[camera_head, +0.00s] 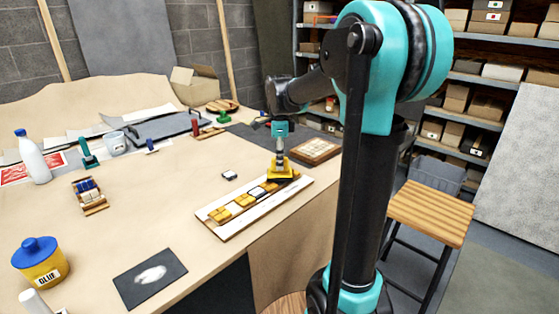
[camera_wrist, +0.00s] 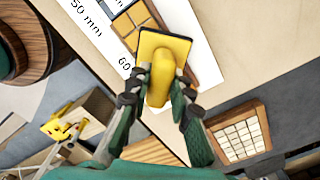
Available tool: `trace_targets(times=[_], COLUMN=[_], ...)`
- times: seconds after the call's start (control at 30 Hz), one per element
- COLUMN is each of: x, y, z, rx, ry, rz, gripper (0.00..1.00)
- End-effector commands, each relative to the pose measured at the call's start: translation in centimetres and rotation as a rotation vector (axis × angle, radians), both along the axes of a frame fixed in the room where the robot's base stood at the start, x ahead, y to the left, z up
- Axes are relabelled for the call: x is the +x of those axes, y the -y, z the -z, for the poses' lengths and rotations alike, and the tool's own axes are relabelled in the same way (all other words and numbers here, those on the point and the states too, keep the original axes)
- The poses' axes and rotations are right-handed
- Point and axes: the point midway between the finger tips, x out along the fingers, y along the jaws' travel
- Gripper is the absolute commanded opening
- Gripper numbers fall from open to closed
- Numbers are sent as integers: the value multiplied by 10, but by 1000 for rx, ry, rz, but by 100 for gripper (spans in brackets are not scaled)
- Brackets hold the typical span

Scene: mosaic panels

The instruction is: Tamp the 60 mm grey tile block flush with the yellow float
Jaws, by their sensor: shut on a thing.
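My gripper (camera_head: 280,146) is shut on the handle of the yellow float (camera_head: 281,171). In the wrist view my gripper's fingers (camera_wrist: 160,88) sit on both sides of the float's handle, and the float's flat plate (camera_wrist: 150,42) faces the panel. The float is over the far right end of the white mosaic panel (camera_head: 225,229); I cannot tell whether it touches. The panel shows "50 mm" and part of "60" in the wrist view. Yellow blocks (camera_head: 220,214) sit in its row. The 60 mm grey tile block is not clearly seen; the float may cover it.
A small dark and white block (camera_head: 230,175) lies on the table behind the panel. A wooden tiled tray (camera_head: 314,151) is right of the float. A glue pot (camera_head: 40,262) and a dark mat (camera_head: 150,277) are at the front left. The table left of the panel has free room.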

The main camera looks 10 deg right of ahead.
Motion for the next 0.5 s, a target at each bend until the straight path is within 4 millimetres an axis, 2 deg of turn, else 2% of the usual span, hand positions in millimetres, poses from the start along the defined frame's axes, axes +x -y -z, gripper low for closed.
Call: trace_targets(times=[0.5], x=[0], y=[0], z=[6], rx=[0], ry=[0], rz=[0], gripper=[0])
